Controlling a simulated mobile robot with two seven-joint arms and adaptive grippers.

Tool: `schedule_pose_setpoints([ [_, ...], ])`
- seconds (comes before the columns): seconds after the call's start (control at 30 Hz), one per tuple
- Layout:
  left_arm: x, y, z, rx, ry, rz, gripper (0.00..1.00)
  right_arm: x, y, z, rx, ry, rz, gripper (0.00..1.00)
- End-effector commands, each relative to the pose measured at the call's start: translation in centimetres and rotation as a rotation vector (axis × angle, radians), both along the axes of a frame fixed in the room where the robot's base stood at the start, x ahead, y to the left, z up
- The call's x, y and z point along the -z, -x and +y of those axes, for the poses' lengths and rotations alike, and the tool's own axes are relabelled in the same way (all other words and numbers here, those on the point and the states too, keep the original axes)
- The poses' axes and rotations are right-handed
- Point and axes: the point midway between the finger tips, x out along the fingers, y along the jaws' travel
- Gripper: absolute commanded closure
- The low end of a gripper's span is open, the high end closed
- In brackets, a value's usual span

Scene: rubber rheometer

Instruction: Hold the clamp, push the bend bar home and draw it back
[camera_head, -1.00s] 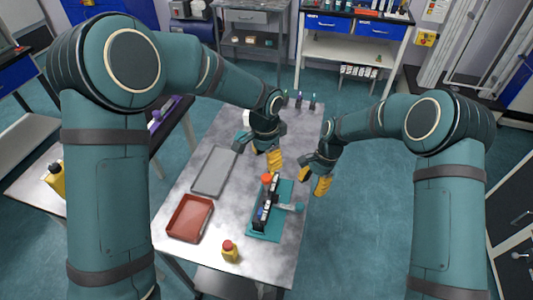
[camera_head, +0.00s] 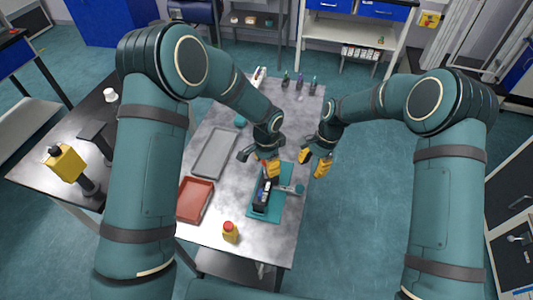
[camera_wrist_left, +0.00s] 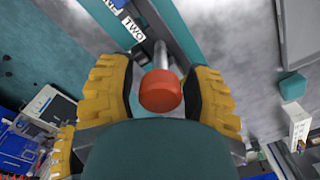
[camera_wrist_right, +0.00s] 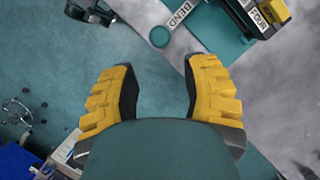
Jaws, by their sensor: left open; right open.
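A teal base plate (camera_head: 257,213) on the steel table carries a dark clamp unit (camera_head: 262,195) with white labels. The clamp's red knob (camera_wrist_left: 160,91) sits between the two yellow fingers of my left gripper (camera_head: 272,168) in the left wrist view. Gaps show on both sides, so the fingers do not grip it. The bend bar (camera_head: 287,188) sticks out to the right of the unit and ends in a teal knob (camera_wrist_right: 160,36). Its BEND label shows in the right wrist view. My right gripper (camera_wrist_right: 158,92) is open and empty, apart from that knob.
A red tray (camera_head: 195,199) and a grey tray (camera_head: 214,152) lie left of the unit. A yellow bottle with a red cap (camera_head: 230,232) stands near the table's front. Several small items (camera_head: 299,82) stand at the back. The floor right of the table is clear.

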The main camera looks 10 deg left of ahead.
Motion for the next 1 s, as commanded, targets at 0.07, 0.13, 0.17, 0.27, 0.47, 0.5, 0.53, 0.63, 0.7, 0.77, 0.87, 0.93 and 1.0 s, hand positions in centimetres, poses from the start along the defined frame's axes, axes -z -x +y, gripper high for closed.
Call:
schedule_pose_setpoints([
  [0.07,0.7,0.0,0.0,0.0,0.0,0.0,0.5,0.0,0.0,0.0,0.0,0.0,0.0,0.54],
  [0.13,1.1,0.0,0.0,0.0,-0.001,0.001,0.5,0.0,0.0,0.0,0.0,0.0,0.0,0.54],
  [0.17,1.2,0.0,0.0,0.0,-0.001,0.001,0.5,0.0,0.0,0.0,0.0,0.0,0.0,0.54],
  [0.27,1.4,0.0,0.0,0.0,-0.001,-0.001,0.5,0.0,0.0,0.0,0.0,0.0,0.0,0.54],
  [0.47,1.4,0.0,0.0,0.0,0.0,-0.001,0.5,0.0,0.0,0.0,0.0,0.0,0.0,0.54],
  [0.5,1.4,0.0,0.0,0.0,0.0,-0.001,0.51,0.0,0.0,0.0,0.0,0.0,0.0,0.54],
  [0.53,1.4,0.0,0.0,0.0,0.0,-0.001,0.62,0.0,0.0,0.0,0.0,0.0,0.0,0.54],
  [0.63,1.4,0.0,0.0,0.0,0.0,-0.001,0.97,0.0,0.0,0.0,0.0,0.0,0.0,0.54],
  [0.7,1.4,0.0,0.0,0.0,0.0,-0.001,1.0,0.0,0.0,0.0,0.0,0.0,0.0,0.54],
  [0.77,1.4,0.0,0.0,0.0,0.0,-0.001,1.0,0.0,0.0,0.0,0.0,0.0,0.0,0.54],
  [0.87,1.4,0.0,0.0,0.0,0.0,-0.001,1.0,0.0,0.0,0.0,0.002,0.0,0.0,0.62],
  [0.93,1.3,0.0,0.0,0.0,0.0,-0.001,1.0,0.0,0.0,-0.6,0.031,-0.003,0.001,0.86],
  [1.0,1.3,0.0,0.0,0.0,0.0,-0.001,1.0,-0.1,0.2,-1.8,0.11,-0.009,0.001,1.0],
])
